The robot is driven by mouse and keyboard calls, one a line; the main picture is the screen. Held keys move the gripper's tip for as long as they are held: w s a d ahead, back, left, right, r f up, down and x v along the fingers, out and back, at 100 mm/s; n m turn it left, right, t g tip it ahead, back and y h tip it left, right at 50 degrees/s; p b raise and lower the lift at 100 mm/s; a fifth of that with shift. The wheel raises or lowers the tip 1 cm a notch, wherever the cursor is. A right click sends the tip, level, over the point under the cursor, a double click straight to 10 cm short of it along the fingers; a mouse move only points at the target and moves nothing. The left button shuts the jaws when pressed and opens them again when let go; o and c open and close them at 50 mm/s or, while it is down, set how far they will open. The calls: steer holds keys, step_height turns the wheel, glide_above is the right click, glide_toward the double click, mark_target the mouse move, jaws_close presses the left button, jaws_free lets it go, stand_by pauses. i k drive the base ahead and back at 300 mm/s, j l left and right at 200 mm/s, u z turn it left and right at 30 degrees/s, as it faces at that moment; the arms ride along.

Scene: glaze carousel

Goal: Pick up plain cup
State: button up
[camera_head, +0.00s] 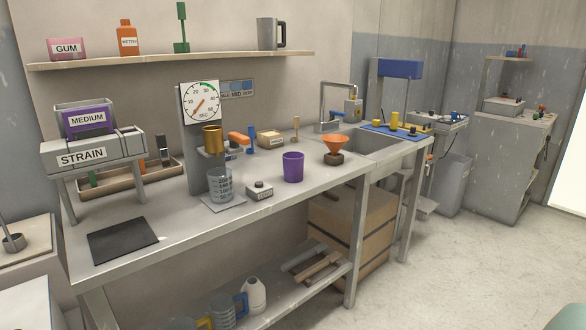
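No thing in view is labelled as the plain cup, and I cannot tell for sure which one it is. A purple cup (293,167) without visible marks stands upright on the workbench (180,216), right of the middle. A brass-coloured cup (213,140) is held up at the stand below the dial. A grey mug with a dark handle (266,34) stands on the wall shelf. A clear measuring beaker (220,184) with printed marks stands left of the purple cup. My gripper is not in view.
The STRAIN stand (84,156) and a dark mat (122,239) are at the left. Floor at right (480,260) is clear.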

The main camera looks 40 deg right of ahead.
mark_target(293, 161)
steer(key=l, duration=1.05)
steer(key=i+l, duration=0.15)
steer(key=l, duration=1.95)
steer(key=i, duration=0.05)
